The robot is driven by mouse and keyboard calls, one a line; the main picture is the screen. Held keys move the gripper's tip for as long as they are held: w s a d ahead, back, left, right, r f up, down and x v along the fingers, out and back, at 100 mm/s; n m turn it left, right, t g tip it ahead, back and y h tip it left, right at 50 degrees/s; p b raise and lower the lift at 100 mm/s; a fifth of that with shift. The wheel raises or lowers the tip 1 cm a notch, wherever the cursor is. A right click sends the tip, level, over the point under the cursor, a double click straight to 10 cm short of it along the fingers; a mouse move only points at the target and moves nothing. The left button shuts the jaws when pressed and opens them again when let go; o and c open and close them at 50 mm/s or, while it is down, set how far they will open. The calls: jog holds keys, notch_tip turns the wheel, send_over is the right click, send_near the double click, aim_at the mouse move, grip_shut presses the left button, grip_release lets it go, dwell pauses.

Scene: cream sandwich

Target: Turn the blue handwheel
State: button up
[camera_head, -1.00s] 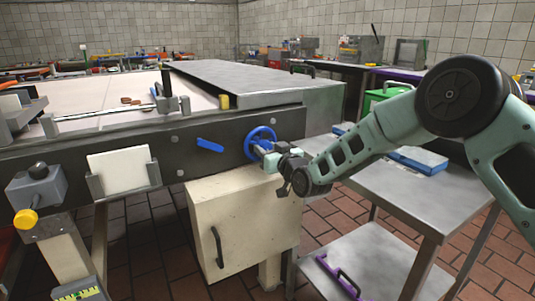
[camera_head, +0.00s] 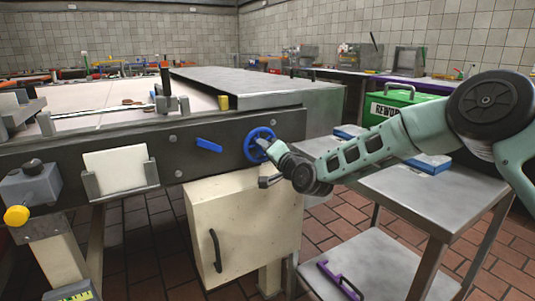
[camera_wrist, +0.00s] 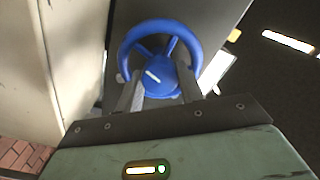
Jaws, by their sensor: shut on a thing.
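The blue handwheel (camera_head: 258,134) is mounted on the dark side rail of the long machine, right of a blue lever. In the head view my gripper (camera_head: 266,146) meets the wheel at its lower right, and my wrist covers part of it. In the wrist view the handwheel (camera_wrist: 160,62) fills the upper middle, with a spoked ring and a hub bearing a pale mark. The two fingers of my gripper (camera_wrist: 160,97) reach up to the wheel's near side and are shut on it. The exact contact on the rim is partly hidden.
A blue lever (camera_head: 209,145) sits left of the wheel. A cream cabinet (camera_head: 252,228) hangs below it. A metal cart (camera_head: 440,205) stands under my arm, with a purple-handled tool (camera_head: 338,280) on its lower shelf. A green box (camera_head: 392,104) stands behind.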

jog(key=m+b, duration=0.1)
jog(key=m, duration=0.3)
jog(key=shift+f, duration=0.2)
jog(key=shift+m+b, duration=0.55)
jog(key=shift+m, duration=1.05)
jog(key=o, duration=1)
jog(key=shift+r, duration=0.15)
jog(key=p+v, duration=0.2)
jog(key=v, duration=1.5)
jog(key=shift+s+d, duration=0.2)
